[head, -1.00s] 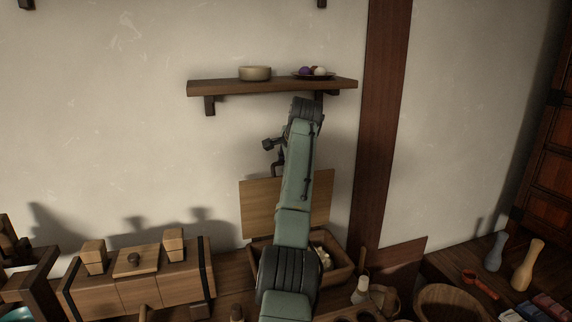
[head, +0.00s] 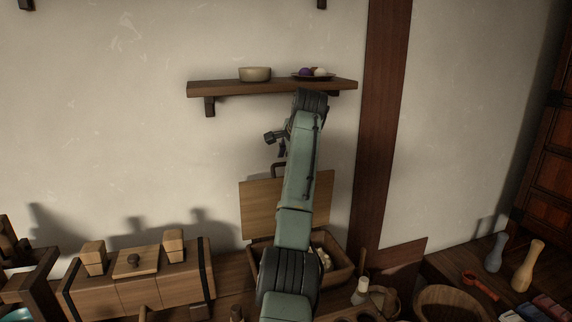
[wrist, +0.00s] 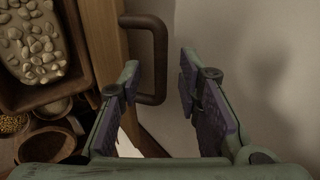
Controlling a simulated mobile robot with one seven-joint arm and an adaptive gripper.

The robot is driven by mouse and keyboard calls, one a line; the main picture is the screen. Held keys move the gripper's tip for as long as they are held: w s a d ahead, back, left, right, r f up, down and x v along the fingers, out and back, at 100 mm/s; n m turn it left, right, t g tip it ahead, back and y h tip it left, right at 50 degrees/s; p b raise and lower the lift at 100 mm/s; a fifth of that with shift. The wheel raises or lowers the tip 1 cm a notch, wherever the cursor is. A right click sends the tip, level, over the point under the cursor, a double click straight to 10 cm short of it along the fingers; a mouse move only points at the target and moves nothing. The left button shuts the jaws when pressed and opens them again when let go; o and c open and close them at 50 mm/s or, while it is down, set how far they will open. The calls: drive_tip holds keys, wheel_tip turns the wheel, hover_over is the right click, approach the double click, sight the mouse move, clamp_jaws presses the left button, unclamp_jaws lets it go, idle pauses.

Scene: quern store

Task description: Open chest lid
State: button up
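The chest (head: 340,270) stands on the bench against the wall, partly hidden behind my arm. Its plain wooden lid (head: 258,208) stands upright near the wall, raised off the box. The lid's dark bar handle (head: 278,168) sticks up from its top edge; it also shows in the wrist view (wrist: 160,55), beside the lid's edge (wrist: 103,45). My gripper (wrist: 160,68) is open, its two fingers well apart. In the head view it is small and partly hidden, just above the handle. The handle's lower end shows near the left finger; whether they touch I cannot tell.
Pale stones (wrist: 35,50) lie in the open chest. A wooden box with black bands (head: 140,285) stands left. A round tub (head: 450,300) is at right.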

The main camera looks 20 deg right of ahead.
drive_tip(key=v, duration=0.8)
drive_tip(key=shift+s+r, duration=0.25)
